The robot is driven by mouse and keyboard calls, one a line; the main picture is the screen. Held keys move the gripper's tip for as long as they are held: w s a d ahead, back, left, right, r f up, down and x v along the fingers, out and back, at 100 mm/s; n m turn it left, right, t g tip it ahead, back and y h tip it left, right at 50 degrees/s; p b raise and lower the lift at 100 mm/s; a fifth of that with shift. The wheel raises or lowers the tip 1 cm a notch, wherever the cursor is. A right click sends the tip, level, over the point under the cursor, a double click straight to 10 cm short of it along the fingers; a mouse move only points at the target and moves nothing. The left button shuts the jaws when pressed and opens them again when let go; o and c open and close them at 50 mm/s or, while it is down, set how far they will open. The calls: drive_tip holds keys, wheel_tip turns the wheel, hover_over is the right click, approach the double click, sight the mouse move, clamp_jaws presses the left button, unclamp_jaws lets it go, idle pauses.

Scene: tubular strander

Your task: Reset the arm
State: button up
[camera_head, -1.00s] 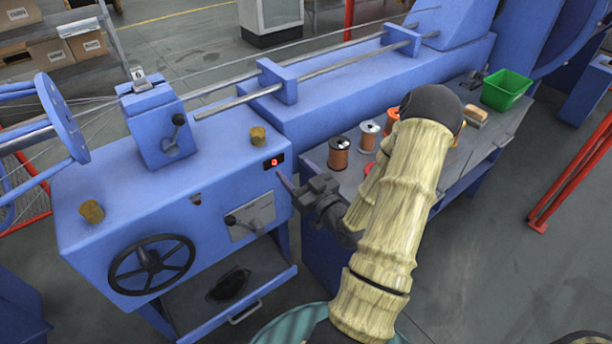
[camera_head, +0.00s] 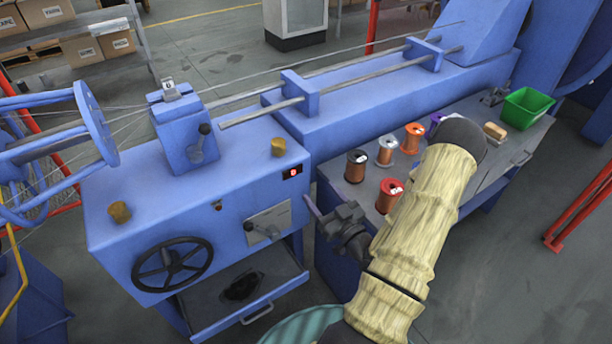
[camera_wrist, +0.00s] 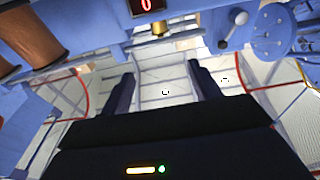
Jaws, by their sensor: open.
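My arm rises from the bottom of the head view and bends down. My gripper (camera_head: 322,212) hangs just right of the blue machine cabinet (camera_head: 130,210), in front of the workbench (camera_head: 345,195). In the wrist view its two dark fingers (camera_wrist: 163,82) stand apart with nothing between them. The gripper is tilted so that the wrist view looks across to the cabinet's red display (camera_wrist: 147,5), which reads 0. The same display (camera_head: 292,172) is small in the head view. My forearm hides part of the workbench.
Several wire spools, one orange-red (camera_head: 389,195), stand on the workbench close to my arm. A green bin (camera_head: 526,108) sits at its far end. The cabinet bears a black handwheel (camera_head: 172,263) and an open lower tray (camera_head: 240,290).

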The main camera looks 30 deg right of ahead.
drive_tip(key=w+a+f+n+g+y, duration=0.2)
drive_tip(key=w+a+f+n+g, duration=0.3)
drive_tip(key=g, duration=0.3)
drive_tip(key=s+a+r+m+g+h, duration=0.3)
drive_tip(key=s+a+r+m+g, duration=0.2)
drive_tip(key=s+a+r+g, duration=0.6)
wheel_tip(320, 180, up, 19)
drive_tip(key=a+t+p, duration=0.2)
drive_tip(key=p, duration=1.6)
drive_tip(key=shift+s+a+p, duration=0.25)
drive_tip(key=shift+s+p, duration=0.05)
drive_tip(key=shift+s, duration=0.15)
drive_tip(key=shift+f, duration=0.1)
